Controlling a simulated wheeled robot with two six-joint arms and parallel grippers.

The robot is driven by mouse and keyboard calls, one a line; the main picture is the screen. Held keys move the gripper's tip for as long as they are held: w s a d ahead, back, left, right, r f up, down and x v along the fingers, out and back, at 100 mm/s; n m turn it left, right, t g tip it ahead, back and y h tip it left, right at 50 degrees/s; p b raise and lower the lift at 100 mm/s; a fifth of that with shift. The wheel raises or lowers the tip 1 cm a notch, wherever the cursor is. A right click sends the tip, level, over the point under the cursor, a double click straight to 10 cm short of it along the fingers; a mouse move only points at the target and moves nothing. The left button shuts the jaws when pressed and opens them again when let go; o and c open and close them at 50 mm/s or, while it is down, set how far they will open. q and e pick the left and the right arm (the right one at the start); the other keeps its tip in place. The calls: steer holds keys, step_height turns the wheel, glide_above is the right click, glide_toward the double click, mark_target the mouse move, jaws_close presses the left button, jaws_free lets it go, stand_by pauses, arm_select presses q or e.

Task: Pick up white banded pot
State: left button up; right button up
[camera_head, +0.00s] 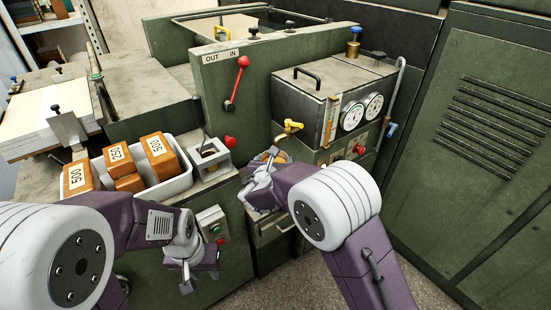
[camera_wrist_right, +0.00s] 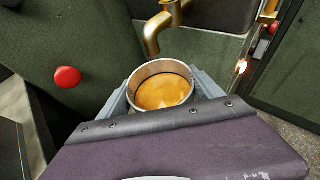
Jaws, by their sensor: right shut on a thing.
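The pot (camera_wrist_right: 162,72) sits between the fingers of my right gripper (camera_wrist_right: 160,88) in the right wrist view. I see its pale round rim and amber contents; its outer side and any band are mostly hidden. My right gripper is shut on it, with a finger on either side. In the head view my right gripper (camera_head: 262,180) is in front of the green machine, below the yellow tap (camera_head: 289,128), and largely hides the pot. My left gripper (camera_head: 190,278) hangs low at the front, away from the pot; its finger opening is unclear.
A brass spout (camera_wrist_right: 152,40) stands close behind and above the pot. A white tray (camera_head: 178,186) with several orange numbered blocks is at the left. A gauge box (camera_head: 330,95) and red lever (camera_head: 236,84) are behind. Open floor (camera_head: 310,285) lies at the front.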

steer(key=s+a+p, duration=0.2)
steer(key=s, duration=1.5)
steer(key=shift+a, duration=0.35)
